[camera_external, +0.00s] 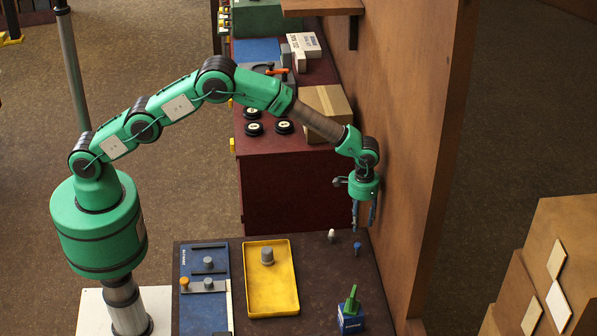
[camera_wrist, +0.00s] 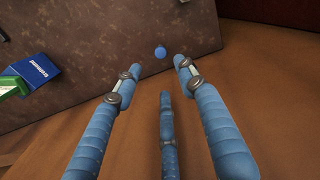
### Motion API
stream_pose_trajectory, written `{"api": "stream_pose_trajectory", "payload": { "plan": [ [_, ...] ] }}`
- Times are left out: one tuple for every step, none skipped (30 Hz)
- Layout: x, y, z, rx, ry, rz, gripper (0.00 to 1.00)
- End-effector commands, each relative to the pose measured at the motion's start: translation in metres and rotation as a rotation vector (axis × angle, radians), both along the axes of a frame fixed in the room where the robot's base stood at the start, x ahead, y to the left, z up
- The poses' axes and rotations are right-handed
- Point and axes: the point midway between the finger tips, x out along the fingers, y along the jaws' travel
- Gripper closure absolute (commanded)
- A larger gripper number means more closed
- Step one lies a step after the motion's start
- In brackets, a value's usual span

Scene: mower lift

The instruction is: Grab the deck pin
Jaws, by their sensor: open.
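No label marks any piece as the deck pin, so I cannot tell which one it is. A small blue pin (camera_external: 357,247) stands on the dark table near its back right edge, close to the wooden wall. In the wrist view the blue pin (camera_wrist: 160,52) shows as a round head just beyond the fingertips. A white pin (camera_external: 331,235) stands to its left. A grey knobbed piece (camera_external: 267,256) is in the yellow tray (camera_external: 286,304). My gripper (camera_external: 363,224) hangs open, fingers down, above and near the blue pin, apart from it. Its blue fingers (camera_wrist: 158,72) are empty.
A blue panel (camera_external: 205,312) with grey and orange knobs lies left on the table. A blue box with a green piece (camera_external: 350,316) stands front right. The wooden wall (camera_external: 400,130) rises close beside my gripper. The table's middle right is clear.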

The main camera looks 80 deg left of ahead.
Motion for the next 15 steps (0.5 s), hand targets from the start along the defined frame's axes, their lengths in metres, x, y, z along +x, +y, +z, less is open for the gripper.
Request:
{"api": "stream_pose_trajectory", "payload": {
  "plan": [
    [0.0008,-0.0005,-0.0019,0.0,0.001,0.001,0.6],
    [0.001,-0.0006,-0.0026,0.001,0.001,0.001,0.6],
    [0.0011,-0.0007,-0.003,0.001,0.001,0.002,0.6],
    [0.0011,-0.0008,-0.0032,0.001,0.001,0.002,0.6],
    [0.0012,-0.0007,-0.0031,0.001,0.001,0.002,0.6],
    [0.0011,-0.0007,-0.0031,0.001,0.001,0.002,0.6],
    [0.0011,-0.0007,-0.003,0.001,0.001,0.002,0.6],
    [0.0011,-0.0006,-0.003,0.001,0.001,0.001,0.6],
    [0.0011,-0.0006,-0.003,0.001,0.001,0.001,0.6],
    [0.001,-0.0006,-0.003,0.001,0.001,0.001,0.6],
    [0.0009,-0.0005,-0.003,0.001,0.001,0.001,0.6],
    [0.0008,-0.0006,-0.0034,0.001,0.001,0.001,0.6],
    [0.0008,-0.0006,-0.0038,0.0,0.002,0.001,0.6],
    [0.0008,-0.0005,-0.0046,0.0,0.002,0.001,0.6],
    [0.0007,-0.0005,-0.0062,0.0,0.002,0.001,0.6]
  ]
}}
